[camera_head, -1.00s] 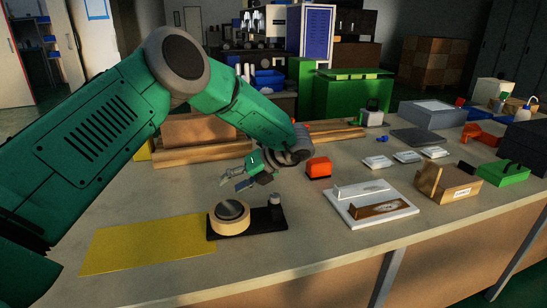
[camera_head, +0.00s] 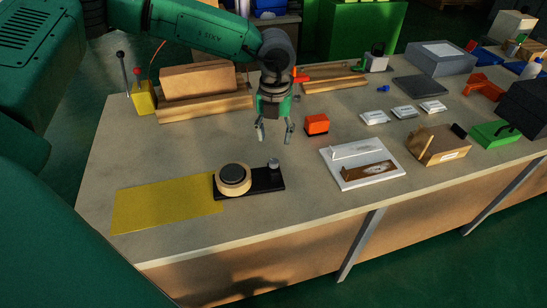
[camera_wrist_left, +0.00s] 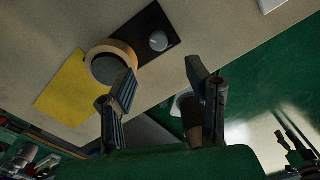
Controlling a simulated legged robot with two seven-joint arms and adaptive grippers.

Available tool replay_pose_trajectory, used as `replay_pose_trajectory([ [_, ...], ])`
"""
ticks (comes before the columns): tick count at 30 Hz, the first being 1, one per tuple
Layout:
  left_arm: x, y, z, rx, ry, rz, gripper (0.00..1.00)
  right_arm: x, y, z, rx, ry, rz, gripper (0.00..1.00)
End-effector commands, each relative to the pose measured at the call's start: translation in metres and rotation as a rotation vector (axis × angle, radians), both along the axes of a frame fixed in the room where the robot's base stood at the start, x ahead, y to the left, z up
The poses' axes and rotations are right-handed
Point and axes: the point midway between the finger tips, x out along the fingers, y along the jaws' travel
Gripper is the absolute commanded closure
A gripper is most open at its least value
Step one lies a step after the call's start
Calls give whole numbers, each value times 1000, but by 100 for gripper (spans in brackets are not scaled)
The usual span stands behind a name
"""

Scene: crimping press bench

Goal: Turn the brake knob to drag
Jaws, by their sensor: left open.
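A black base plate (camera_head: 262,183) lies on the bench, with a tan ring around a dark grey disc (camera_head: 233,178) at its left. A small grey knob (camera_head: 273,163) stands upright at the plate's right end. My left gripper (camera_head: 275,136) points down, open and empty, above the bench and behind the knob in the head view. In the left wrist view, the knob (camera_wrist_left: 158,41) shows beyond the open fingers (camera_wrist_left: 160,70), apart from them. The knob's markings are too small to read. My right gripper is not in view.
A yellow mat (camera_head: 165,205) lies left of the plate. An orange-red block (camera_head: 317,124) stands close right of my left gripper. A white board with a block (camera_head: 345,172) lies further right. The bench front is clear.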

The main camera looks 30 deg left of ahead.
Motion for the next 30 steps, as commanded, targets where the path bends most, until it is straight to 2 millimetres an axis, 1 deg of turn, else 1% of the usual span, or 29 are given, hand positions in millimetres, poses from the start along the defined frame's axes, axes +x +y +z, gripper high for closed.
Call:
replay_pose_trajectory([
  [1, -1, 0, -14, -1, 5, 1, 56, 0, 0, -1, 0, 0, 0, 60],
  [6, -1, 4, -51, -3, 4, 2, 56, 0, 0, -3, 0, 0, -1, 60],
  [9, -1, 5, -68, -3, 3, 2, 56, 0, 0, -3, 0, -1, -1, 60],
  [12, -1, 5, -82, -4, 2, 2, 56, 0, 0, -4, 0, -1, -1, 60],
  [15, -1, 4, -90, -3, 1, 2, 56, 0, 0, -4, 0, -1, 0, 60],
  [18, 0, 4, -94, -2, -1, 1, 56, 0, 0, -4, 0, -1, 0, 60],
  [26, 0, 2, -94, 0, -1, 1, 56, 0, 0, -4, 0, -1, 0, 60],
  [27, 0, 2, -94, 0, -1, 1, 63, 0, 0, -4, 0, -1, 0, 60],
  [29, 0, 3, -94, -1, 0, 1, 84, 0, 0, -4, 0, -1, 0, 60],
  [30, 0, 3, -94, -2, -1, 1, 98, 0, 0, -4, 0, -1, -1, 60],
])
